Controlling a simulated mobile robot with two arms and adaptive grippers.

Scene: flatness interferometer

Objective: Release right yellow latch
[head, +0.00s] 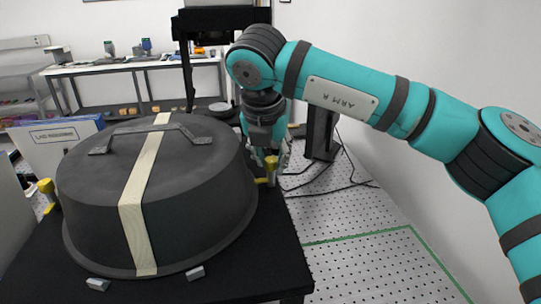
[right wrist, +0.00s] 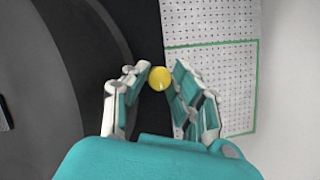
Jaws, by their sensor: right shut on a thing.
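The right yellow latch (head: 271,168) stands at the right side of a large dark round cover (head: 90,185). My right gripper (head: 266,156) reaches down to it from above. In the right wrist view the latch's round yellow top (right wrist: 160,78) sits between the fingertips of my right gripper (right wrist: 159,72), which is shut on it. The latch's lower part is hidden in that view. A second yellow latch (head: 46,188) stands at the cover's left side. My left gripper is not in view.
The cover has a cream strip (head: 133,205) over its top and a dark handle (head: 150,137). It rests on a black table (head: 245,270); two small grey blocks lie at its front edge. A black post (head: 321,130) and cables stand behind on the perforated floor (head: 350,215).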

